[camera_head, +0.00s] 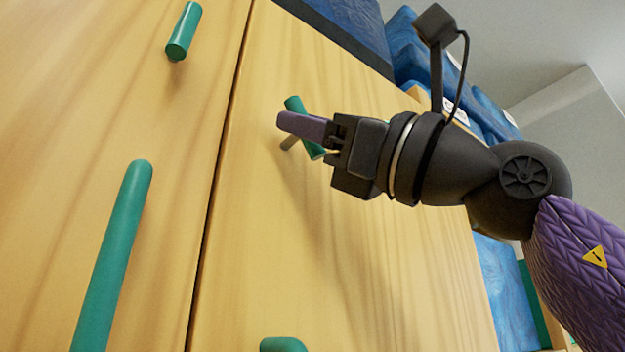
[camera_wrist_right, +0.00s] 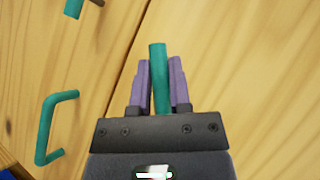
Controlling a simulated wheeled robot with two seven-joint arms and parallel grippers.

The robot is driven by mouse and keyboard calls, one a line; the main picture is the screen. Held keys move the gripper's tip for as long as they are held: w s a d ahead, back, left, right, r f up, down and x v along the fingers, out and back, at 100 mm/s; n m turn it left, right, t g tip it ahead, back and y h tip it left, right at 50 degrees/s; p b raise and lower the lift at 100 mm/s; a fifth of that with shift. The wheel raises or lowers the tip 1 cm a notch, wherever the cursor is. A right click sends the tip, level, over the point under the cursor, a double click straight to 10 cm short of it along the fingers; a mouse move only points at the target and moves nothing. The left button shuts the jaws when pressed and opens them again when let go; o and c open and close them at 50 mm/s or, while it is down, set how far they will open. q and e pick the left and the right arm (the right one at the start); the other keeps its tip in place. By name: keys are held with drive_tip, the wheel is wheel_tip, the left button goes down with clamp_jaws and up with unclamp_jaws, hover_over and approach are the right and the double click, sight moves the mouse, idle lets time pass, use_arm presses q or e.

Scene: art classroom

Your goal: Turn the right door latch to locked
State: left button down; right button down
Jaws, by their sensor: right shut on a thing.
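The right door (camera_head: 300,250) is light wood and carries a green latch bar (camera_head: 293,104) on a short stem. The bar sits tilted, its upper end leaning left in the head view. My right gripper (camera_head: 300,127) is shut on this latch, and its finger hides the bar's middle. In the right wrist view the green latch bar (camera_wrist_right: 158,75) stands between the two purple fingers (camera_wrist_right: 160,85). My left gripper is out of view.
The left door (camera_head: 60,120) has its own green latch (camera_head: 183,30) and a long green handle (camera_head: 115,250). The top of another green handle (camera_head: 283,344) shows low on the right door. Blue things (camera_head: 405,45) lie on top of the cabinet.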

drive_tip(key=m+t+b, duration=0.2)
drive_tip(key=m, duration=0.1)
drive_tip(key=m+t+h+b, duration=0.1)
drive_tip(key=m+t+b, duration=0.1)
drive_tip(key=m+t, duration=0.1)
drive_tip(key=m+t+b, duration=0.2)
drive_tip(key=b, duration=0.1)
drive_tip(key=shift+a+f+m+t, duration=0.1)
drive_tip(key=shift+f+m+t, duration=0.2)
drive_tip(key=shift+f+m, duration=0.1)
drive_tip(key=shift+r+m+t+h+b, duration=0.15)
drive_tip(key=shift+m+t+h+b, duration=0.5)
drive_tip(key=shift+m, duration=0.25)
drive_tip(key=shift+r+m+t+h+b, duration=0.15)
drive_tip(key=shift+m+t+h+b, duration=0.25)
drive_tip(key=shift+m+t, duration=0.45)
drive_tip(key=shift+r+m+h, duration=0.1)
drive_tip(key=shift+m+h, duration=0.15)
drive_tip(key=c, duration=0.6)
unclamp_jaws()
drive_tip(key=shift+w+a, duration=0.15)
drive_tip(key=shift+w, duration=0.05)
